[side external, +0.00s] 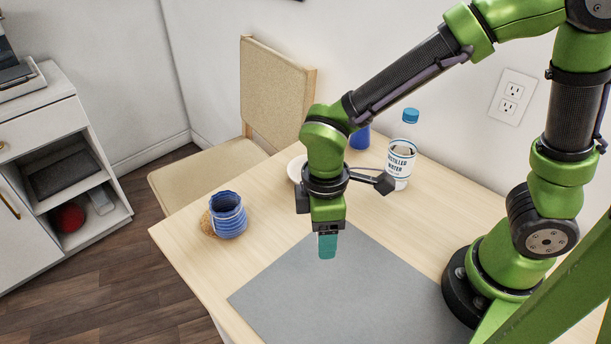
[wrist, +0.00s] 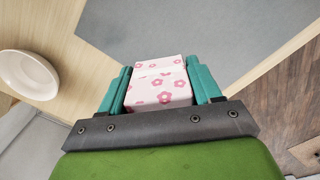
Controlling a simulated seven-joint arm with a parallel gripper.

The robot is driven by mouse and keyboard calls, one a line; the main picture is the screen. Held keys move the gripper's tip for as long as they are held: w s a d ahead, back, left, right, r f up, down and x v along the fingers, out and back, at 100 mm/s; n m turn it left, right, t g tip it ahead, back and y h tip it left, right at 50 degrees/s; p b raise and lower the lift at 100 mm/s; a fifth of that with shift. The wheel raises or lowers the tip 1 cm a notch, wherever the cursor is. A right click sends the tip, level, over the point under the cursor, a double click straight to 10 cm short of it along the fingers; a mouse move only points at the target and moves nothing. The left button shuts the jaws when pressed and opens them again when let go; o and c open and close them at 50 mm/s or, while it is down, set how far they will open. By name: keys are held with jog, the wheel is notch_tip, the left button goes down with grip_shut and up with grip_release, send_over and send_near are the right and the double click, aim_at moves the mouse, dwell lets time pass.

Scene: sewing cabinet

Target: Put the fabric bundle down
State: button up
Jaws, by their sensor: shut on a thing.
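The fabric bundle (wrist: 160,92) is white-pink with pink flowers and sits between the two teal fingers in the wrist view. My gripper (side external: 327,247) is shut on it, pointing down near the far corner of the grey mat (side external: 345,295) in the side view. The bundle is hidden by the fingers there. I cannot tell exactly how high it is above the table (side external: 185,245). The mat also shows in the wrist view (wrist: 200,25).
A blue ribbed cup (side external: 229,216) stands by a tan round thing (side external: 207,224) at the left. A white bowl (wrist: 27,75), a water bottle (side external: 401,155) and a blue item (side external: 360,138) stand behind my arm. Most of the mat is bare.

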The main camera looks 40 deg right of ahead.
aim_at(304, 300)
jog(key=s+a+n, duration=0.3)
jog(key=a+n, duration=0.4)
jog(key=n, duration=0.1)
jog(key=f, duration=0.8)
jog(key=shift+w+a, duration=0.15)
jog(key=shift+w, duration=0.15)
jog(key=o, duration=1)
jog(key=shift+f, duration=0.15)
